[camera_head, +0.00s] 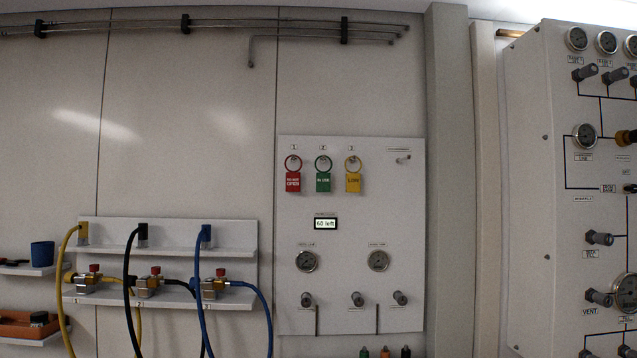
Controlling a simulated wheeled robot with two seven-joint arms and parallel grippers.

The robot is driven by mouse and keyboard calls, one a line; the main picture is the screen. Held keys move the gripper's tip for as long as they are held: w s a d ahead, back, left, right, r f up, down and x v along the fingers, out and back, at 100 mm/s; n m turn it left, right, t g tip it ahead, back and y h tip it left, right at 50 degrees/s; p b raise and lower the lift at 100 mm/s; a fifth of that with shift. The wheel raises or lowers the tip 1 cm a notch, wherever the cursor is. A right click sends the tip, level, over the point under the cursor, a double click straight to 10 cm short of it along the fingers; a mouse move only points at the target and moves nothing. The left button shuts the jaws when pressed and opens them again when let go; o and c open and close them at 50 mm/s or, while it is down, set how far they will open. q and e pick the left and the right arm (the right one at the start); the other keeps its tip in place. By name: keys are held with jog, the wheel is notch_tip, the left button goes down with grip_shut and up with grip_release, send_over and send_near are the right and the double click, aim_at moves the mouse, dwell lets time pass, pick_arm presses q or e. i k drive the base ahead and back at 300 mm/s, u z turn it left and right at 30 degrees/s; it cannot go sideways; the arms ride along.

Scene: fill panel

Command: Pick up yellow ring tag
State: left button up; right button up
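The yellow ring tag (353,181) hangs by its ring on the white wall panel (398,222), under the label 3. It is the rightmost of three tags in a row. A green tag (323,181) hangs just left of it, and a red tag (293,181) hangs at the far left of the row. An empty-looking peg (403,160) sticks out to the right of the yellow tag. Neither of my grippers shows in the head view.
A shelf (165,252) with yellow, black and blue hoses is left of the panel. A blue cup (42,253) stands on another shelf at far left. A large gauge cabinet (545,200) stands at right. The panel has gauges (306,261) and knobs lower down.

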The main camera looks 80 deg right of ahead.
aim_at(353, 179)
jog(key=z, duration=2.1)
